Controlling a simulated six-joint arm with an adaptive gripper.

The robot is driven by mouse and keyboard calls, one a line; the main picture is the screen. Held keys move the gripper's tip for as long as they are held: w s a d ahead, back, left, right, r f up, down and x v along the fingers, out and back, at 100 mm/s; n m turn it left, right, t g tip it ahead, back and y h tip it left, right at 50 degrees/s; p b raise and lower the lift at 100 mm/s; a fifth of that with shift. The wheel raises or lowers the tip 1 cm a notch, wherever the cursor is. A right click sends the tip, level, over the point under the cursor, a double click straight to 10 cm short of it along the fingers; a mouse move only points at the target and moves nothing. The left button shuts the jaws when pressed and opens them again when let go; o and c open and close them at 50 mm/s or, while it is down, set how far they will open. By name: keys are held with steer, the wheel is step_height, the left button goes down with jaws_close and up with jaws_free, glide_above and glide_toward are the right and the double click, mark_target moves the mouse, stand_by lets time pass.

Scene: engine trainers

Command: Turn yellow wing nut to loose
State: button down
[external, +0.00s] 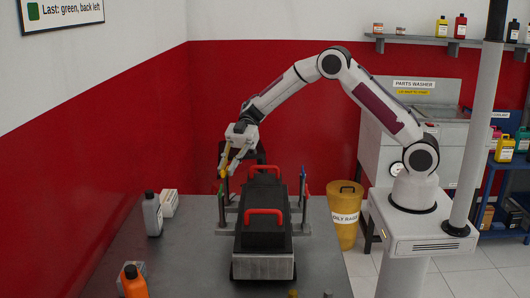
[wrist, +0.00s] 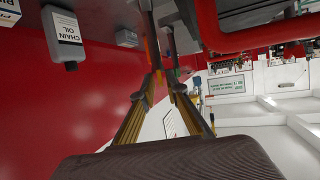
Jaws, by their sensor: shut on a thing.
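The yellow wing nut (external: 222,174) is at the top of the front left post beside the black engine block (external: 264,205). My gripper (external: 224,171) reaches down to it from above and is shut on it. In the wrist view my gripper's fingers (wrist: 162,76) come together around the nut (wrist: 154,52), which they mostly hide. I cannot tell the nut's turn angle.
The engine block has red handles (external: 264,212) and further posts on its right with red and blue tops (external: 302,173). A grey chain oil bottle (external: 152,214) and an orange bottle (external: 133,281) stand on the bench at left. A yellow rag bin (external: 345,214) stands right.

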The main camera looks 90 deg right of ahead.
steer(key=shift+w+d+r+n+g, duration=0.15)
steer(key=shift+w+r+n+g, duration=0.1)
steer(key=shift+n+g, duration=0.15)
stand_by(1.8)
steer(key=c, duration=2.3)
jaws_free()
steer(key=shift+c, duration=0.2)
steer(key=shift+o, duration=0.3)
steer(key=shift+s+f, duration=0.1)
steer(key=v, duration=1.2)
steer(key=shift+f, duration=0.1)
